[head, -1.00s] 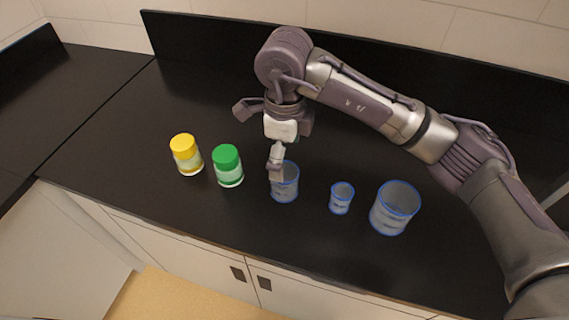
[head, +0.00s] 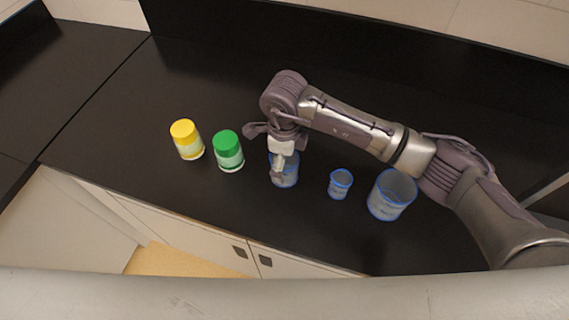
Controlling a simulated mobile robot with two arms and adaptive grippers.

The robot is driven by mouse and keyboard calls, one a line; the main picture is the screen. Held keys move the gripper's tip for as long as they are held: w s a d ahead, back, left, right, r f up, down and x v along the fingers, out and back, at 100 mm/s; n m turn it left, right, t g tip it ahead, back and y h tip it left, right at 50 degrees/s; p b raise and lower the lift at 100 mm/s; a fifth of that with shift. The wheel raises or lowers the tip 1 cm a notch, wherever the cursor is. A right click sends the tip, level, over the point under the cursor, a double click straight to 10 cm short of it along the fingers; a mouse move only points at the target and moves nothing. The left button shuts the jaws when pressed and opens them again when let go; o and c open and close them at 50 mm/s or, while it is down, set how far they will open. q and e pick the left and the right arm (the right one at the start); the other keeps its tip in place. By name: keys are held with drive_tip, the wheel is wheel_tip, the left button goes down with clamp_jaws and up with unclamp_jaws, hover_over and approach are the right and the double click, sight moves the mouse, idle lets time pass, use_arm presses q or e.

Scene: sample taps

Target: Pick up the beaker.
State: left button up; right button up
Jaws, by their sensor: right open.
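Three clear beakers with blue rims stand in a row on the black counter. The left one (head: 290,176) is mid-sized, the middle one (head: 340,185) is small, and the right one (head: 391,195) is the largest. My right gripper (head: 278,176) is open at the left beaker, pointing down. A finger overlaps the beaker's near left side and hides part of it. I cannot tell whether the finger is inside, outside or touching the beaker. My left gripper is not in view.
A green-capped jar (head: 228,151) stands just left of the gripper, with a yellow-capped jar (head: 187,140) farther left. The black counter (head: 120,150) is clear at the left. A black backsplash (head: 400,45) runs behind, and cabinet doors (head: 190,230) lie below the front edge.

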sight(285, 168)
drive_tip(key=shift+f, duration=1.35)
drive_tip(key=c, duration=1.1)
drive_tip(key=shift+r, duration=0.1)
